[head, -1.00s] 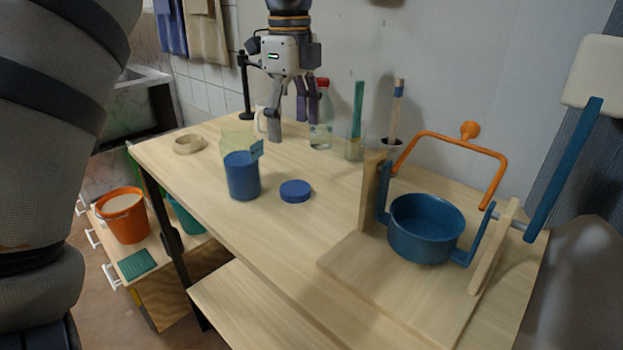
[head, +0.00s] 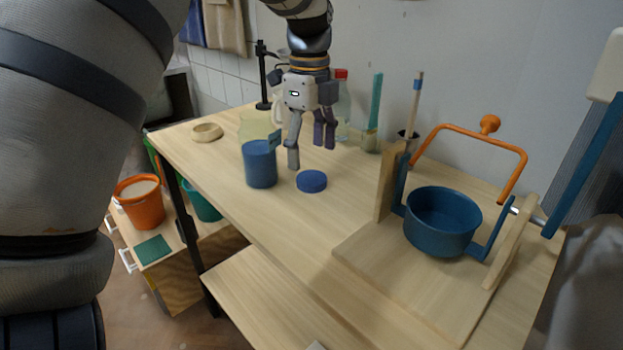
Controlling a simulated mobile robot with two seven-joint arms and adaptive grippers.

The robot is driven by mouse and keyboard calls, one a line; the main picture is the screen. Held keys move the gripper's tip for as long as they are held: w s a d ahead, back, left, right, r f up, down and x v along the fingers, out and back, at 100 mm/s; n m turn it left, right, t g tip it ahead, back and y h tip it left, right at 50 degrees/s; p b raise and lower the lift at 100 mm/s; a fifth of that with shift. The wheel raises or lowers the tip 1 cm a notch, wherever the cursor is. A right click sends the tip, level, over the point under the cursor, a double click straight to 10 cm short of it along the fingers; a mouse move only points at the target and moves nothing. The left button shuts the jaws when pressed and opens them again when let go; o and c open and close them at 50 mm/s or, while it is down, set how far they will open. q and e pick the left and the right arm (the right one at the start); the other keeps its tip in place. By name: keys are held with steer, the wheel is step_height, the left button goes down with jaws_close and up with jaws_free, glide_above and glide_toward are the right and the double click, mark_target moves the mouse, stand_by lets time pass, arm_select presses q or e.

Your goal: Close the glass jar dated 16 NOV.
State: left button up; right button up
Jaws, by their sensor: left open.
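A blue jar (head: 260,165) stands upright on the wooden table, with a small blue tag (head: 274,139) at its upper right edge. Any writing on the tag is too small to read. A flat round blue lid (head: 311,181) lies on the table just right of the jar, apart from it. My left gripper (head: 309,153) points down with its fingers spread and empty, and shows just above the lid in the head view. How far it is from the lid is hard to tell. My right gripper is not in view.
A pale yellow-green vessel (head: 254,124) stands behind the jar. A blue pot (head: 440,224) in a wooden frame with an orange handle (head: 490,124) takes the right. The table's front middle is clear.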

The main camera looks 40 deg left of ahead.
mark_target(314, 179)
arm_select(q)
steer(key=f, duration=0.3)
steer(key=d+f, duration=0.1)
steer(key=f, duration=0.1)
steer(key=shift+f, duration=0.1)
steer(key=c, duration=0.8)
